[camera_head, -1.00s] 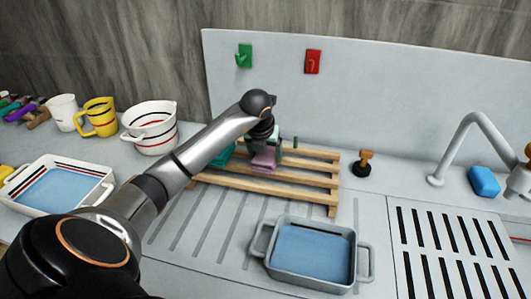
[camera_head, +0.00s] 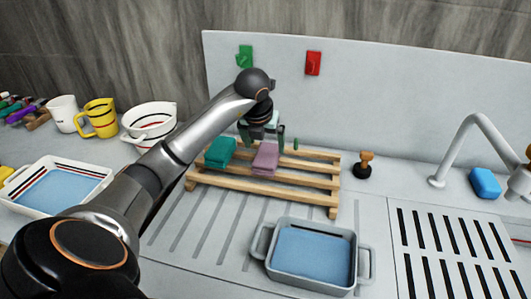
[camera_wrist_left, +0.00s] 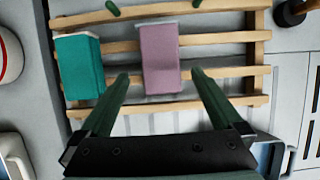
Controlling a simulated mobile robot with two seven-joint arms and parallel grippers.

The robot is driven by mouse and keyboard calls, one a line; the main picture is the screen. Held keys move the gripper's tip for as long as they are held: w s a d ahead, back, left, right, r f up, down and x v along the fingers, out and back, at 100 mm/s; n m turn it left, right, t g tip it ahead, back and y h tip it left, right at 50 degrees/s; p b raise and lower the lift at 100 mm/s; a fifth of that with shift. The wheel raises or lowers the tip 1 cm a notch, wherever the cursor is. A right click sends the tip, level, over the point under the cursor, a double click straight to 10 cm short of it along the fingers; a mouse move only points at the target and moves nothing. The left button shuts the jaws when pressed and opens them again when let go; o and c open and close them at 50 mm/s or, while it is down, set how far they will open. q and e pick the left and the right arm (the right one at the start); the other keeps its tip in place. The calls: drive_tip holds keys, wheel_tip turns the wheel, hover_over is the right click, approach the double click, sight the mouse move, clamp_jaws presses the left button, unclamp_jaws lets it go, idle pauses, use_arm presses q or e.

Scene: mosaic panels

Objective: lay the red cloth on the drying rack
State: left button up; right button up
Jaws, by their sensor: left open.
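The drying rack (camera_head: 305,177) is a wooden slatted frame on the counter. A mauve-pink folded cloth (camera_head: 265,158) lies across its slats, beside a teal folded cloth (camera_head: 220,152) on its left. No clearly red cloth shows; the pinkish one is closest to red. My left gripper (camera_head: 262,136) is open and empty just above the pink cloth. In the left wrist view its fingers (camera_wrist_left: 159,76) are spread wider than the pink cloth (camera_wrist_left: 160,60), apart from it, with the teal cloth (camera_wrist_left: 80,68) to the left. My right gripper is out of view.
A grey tub of water (camera_head: 309,284) stands in front of the rack, and a white tub of water (camera_head: 103,178) at the left. A wooden-knobbed brush or stopper (camera_head: 364,166) is right of the rack. A white bowl (camera_head: 150,127) stands behind left; the faucet (camera_head: 455,145) is at right.

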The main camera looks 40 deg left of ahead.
use_arm(q)
drive_tip(key=v, duration=0.6)
